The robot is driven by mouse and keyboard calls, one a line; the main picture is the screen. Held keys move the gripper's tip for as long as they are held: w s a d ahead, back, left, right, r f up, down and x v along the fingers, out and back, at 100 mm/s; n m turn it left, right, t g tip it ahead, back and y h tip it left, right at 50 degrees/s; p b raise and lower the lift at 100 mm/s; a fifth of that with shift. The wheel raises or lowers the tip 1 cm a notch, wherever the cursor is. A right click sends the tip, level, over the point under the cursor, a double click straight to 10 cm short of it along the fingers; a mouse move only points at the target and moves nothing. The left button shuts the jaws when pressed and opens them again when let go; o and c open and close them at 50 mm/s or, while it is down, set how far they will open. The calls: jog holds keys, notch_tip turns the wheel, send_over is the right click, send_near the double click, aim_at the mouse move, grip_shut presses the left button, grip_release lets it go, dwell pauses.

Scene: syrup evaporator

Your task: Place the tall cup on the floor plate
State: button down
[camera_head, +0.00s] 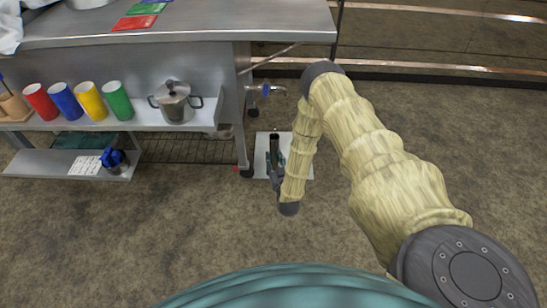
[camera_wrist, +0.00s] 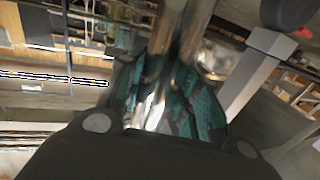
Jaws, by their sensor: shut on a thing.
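My gripper (camera_head: 275,162) is shut on the tall cup (camera_head: 274,139), which looks dark from above. In the wrist view the cup (camera_wrist: 172,45) is a shiny metal cylinder between the teal finger pads (camera_wrist: 160,90). The pale square floor plate (camera_head: 261,142) lies on the floor beside the bench leg. In the head view the gripper and cup overlap the plate, with my forearm covering part of its right side. I cannot tell whether the cup's base touches the plate.
The steel bench (camera_head: 190,30) stands at left, its leg (camera_head: 243,120) close to the plate. A tap (camera_head: 267,89) juts out behind it. The bench shelf holds a lidded pot (camera_head: 175,103) and several coloured cups (camera_head: 90,101). The floor (camera_head: 180,230) in front is clear.

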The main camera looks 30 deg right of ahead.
jog(key=shift+w+d+f, duration=0.2)
jog(key=shift+f, duration=0.05)
jog(key=w+d+f+b, duration=0.1)
jog(key=w+d+b, duration=0.2)
jog(key=w+d+f+b, duration=0.2)
jog(key=w+d+b, duration=0.1)
jog(key=w+d, duration=0.1)
jog(key=w+d+f+b, duration=0.1)
jog(key=w+d+b, duration=0.2)
jog(key=d, duration=0.1)
jog(key=shift+w+f+b, duration=0.3)
jog(key=shift+f+b, duration=0.1)
jog(key=shift+f, duration=0.1)
jog(key=c, duration=1.1)
grip_release()
jog(key=shift+o, duration=0.5)
